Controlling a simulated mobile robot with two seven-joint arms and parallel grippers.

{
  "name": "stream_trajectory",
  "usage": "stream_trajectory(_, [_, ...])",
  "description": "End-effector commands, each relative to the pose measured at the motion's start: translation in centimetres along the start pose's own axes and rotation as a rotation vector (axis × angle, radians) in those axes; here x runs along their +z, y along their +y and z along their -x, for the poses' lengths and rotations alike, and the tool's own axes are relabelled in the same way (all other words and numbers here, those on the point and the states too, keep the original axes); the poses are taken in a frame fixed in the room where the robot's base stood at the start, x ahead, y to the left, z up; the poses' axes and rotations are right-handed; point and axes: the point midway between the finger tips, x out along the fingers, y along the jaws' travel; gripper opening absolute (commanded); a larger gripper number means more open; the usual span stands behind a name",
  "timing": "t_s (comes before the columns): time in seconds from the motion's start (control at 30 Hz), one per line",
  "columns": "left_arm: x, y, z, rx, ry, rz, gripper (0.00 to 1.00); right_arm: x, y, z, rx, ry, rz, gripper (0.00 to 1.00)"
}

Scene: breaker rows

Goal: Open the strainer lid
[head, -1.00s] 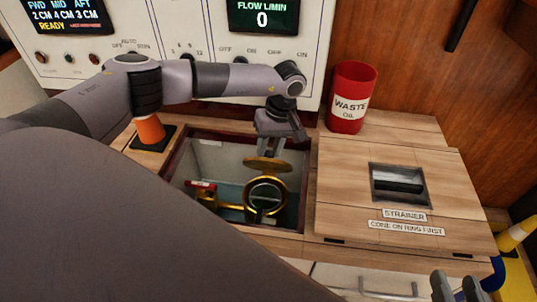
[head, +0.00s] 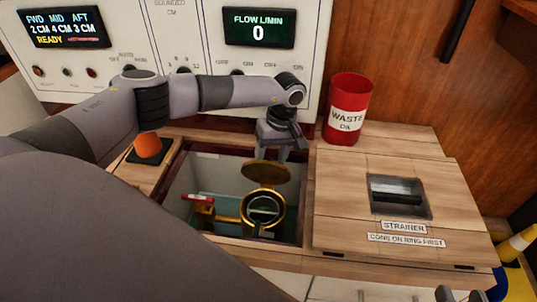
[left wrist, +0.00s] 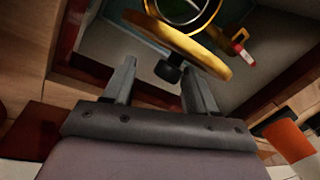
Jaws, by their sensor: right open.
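The round brass strainer lid (head: 267,172) stands raised and tilted at the back of the strainer's brass ring (head: 264,211), down in an open floor well. The ring's opening shows. My left gripper (head: 285,153) is just behind the lid, its fingertips partly hidden in the head view. In the left wrist view its fingers (left wrist: 160,85) are apart, with the lid's black knob (left wrist: 168,70) between and just past the tips, not clamped. The lid's yellow edge (left wrist: 195,50) shows beyond. My right gripper (head: 459,293) is open at the bottom right edge, mostly cut off.
A wooden hatch cover (head: 340,220) labelled STRAINER, CONE ON RING FIRST lies right of the well. An orange cone (head: 147,146) stands left of it, partly behind my arm. A red waste oil can (head: 348,95) stands behind. A red-handled part (head: 198,197) is inside the well.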

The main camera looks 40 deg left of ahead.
Motion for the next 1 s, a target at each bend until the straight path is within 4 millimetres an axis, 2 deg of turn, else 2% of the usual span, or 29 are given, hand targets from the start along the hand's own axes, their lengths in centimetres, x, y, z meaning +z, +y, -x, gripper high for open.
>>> stream_trajectory(0.23, [-0.1,-0.3,0.0,-0.006,-0.002,0.004,0.57,0.2,0.0,0.0,0.0,-0.006,-0.002,0.43])
stream_trajectory(0.37, [-0.2,-0.5,1.1,-0.005,-0.002,0.005,0.57,0.0,-0.1,0.0,-0.006,-0.017,-0.015,0.43])
stream_trajectory(0.47, [-0.2,-0.8,2.9,-0.006,-0.001,0.005,0.57,0.0,-0.4,-0.3,-0.016,-0.042,-0.051,0.43])
stream_trajectory(1.0, [-0.1,-3.1,15.8,-0.002,0.0,0.002,0.57,-0.5,-2.7,-2.2,-0.111,-0.168,-0.272,0.43])
